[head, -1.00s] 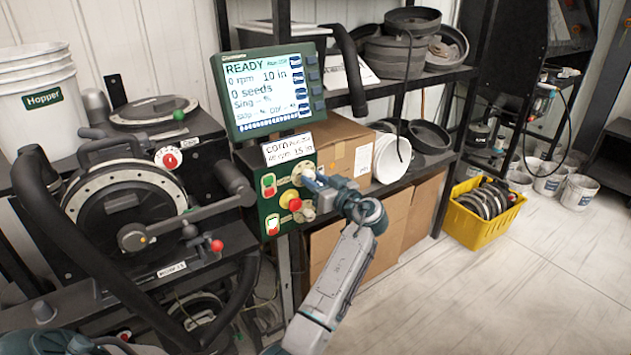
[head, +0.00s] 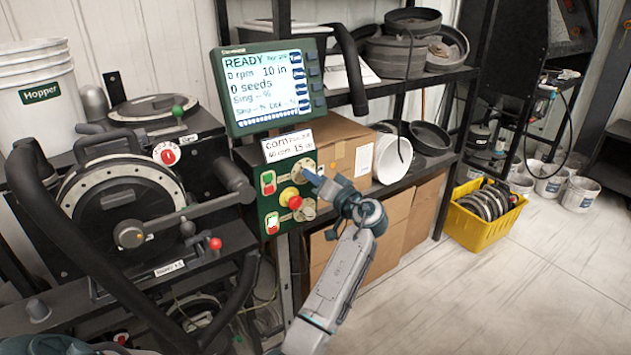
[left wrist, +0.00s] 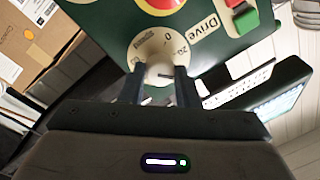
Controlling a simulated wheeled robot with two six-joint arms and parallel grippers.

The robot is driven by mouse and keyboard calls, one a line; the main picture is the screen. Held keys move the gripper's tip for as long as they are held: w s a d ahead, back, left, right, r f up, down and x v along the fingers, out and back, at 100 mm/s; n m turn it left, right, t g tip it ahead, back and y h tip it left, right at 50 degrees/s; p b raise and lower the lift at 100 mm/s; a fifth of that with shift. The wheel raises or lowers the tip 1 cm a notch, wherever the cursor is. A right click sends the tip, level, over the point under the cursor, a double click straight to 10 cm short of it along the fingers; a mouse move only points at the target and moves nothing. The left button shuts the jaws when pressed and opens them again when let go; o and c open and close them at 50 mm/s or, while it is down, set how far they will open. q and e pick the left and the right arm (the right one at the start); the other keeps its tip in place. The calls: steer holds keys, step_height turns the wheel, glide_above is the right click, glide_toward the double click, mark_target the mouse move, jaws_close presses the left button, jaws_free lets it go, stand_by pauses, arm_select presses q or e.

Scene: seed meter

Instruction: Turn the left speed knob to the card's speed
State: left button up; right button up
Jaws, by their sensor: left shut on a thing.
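The card (head: 288,146) stands on top of the green control panel (head: 270,206), under the screen. It reads corn, with what looks like 40 rpm and 15 in below. My left gripper (head: 308,178) reaches the panel's upper right from the front. In the left wrist view its two fingers (left wrist: 160,85) are shut on a pale round knob (left wrist: 157,70), one finger on each side. Around the knob is a white dial (left wrist: 150,45) showing 0 and 20, with a Drive label beside it. The fingers hide part of the dial, so the exact setting is unclear.
The screen (head: 268,83) reads READY, 0 rpm, 10 in, 0 seeds. A red mushroom button (head: 289,198) sits close left of my gripper, and another knob (head: 307,210) is below it. The seed meter (head: 120,200) stands to the left.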

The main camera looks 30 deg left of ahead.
arm_select(q)
steer(key=m+t+p, duration=0.1)
steer(key=m+p, duration=0.4)
steer(key=m, duration=0.8)
steer(key=shift+s+m+p, duration=0.1)
steer(key=shift+m+p, duration=0.2)
steer(key=shift+p, duration=0.05)
steer(key=o, duration=1)
steer(key=shift+c, duration=0.2)
steer(key=shift+d, duration=0.1)
